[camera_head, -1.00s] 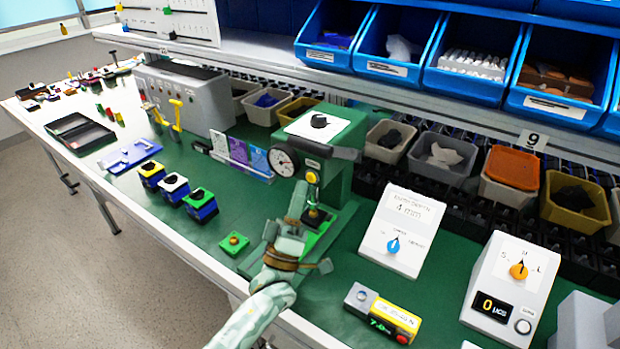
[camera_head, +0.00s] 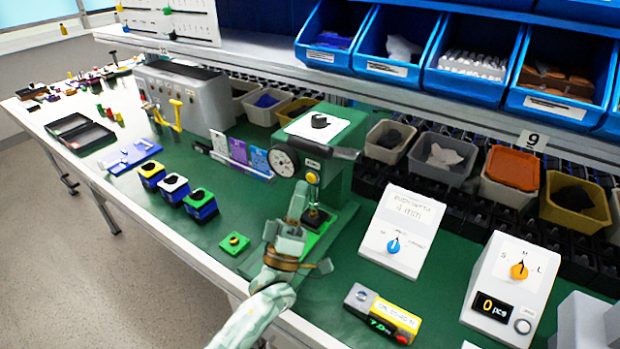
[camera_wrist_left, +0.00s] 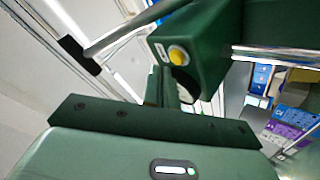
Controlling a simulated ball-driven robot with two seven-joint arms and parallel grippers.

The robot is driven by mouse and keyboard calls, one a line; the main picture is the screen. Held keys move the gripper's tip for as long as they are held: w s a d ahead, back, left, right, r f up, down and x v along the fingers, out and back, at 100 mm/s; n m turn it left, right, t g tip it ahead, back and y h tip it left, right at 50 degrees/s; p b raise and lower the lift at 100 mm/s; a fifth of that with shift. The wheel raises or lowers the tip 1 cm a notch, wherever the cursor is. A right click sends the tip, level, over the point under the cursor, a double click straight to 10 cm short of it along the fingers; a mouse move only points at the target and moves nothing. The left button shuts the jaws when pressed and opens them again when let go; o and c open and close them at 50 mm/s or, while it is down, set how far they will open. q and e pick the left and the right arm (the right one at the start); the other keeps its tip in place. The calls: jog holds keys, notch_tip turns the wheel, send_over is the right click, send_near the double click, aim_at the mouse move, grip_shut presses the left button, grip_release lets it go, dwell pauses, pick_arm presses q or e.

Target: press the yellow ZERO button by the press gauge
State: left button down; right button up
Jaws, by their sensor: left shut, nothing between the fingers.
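The green press (camera_head: 340,183) stands in the middle of the bench with a round white-faced gauge (camera_head: 284,160) on its front left. The yellow button (camera_head: 312,177) is on the press head, just right of and below the gauge. It also shows in the left wrist view (camera_wrist_left: 177,54), uncovered, on a dark green housing. My left gripper (camera_head: 303,186) is shut and empty, with its fingertips pointing up just below and left of the button. In the wrist view the fingers (camera_wrist_left: 173,88) end a little short of the button, apparently without touching it. My right gripper is not in view.
Bins line the back.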

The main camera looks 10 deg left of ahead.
pick_arm(q)
jog(key=shift+w, duration=0.15)
dwell(0.5)
jog(key=shift+w+d, duration=0.15)
jog(key=shift+w, duration=0.15)
jog(key=shift+w+d+b, duration=0.1)
jog(key=shift+w+b, duration=0.25)
jog(key=shift+b, duration=0.05)
dwell(0.6)
jog(key=shift+s, duration=0.15)
jog(key=shift+s+a+p, duration=0.25)
jog(key=shift+s+p, duration=0.25)
jog(key=shift+s, duration=0.15)
jog(key=s+p, duration=0.1)
jog(key=s+a, duration=0.1)
jog(key=s, duration=0.1)
jog(key=s+p, duration=0.1)
jog(key=shift+s+a+p, duration=0.35)
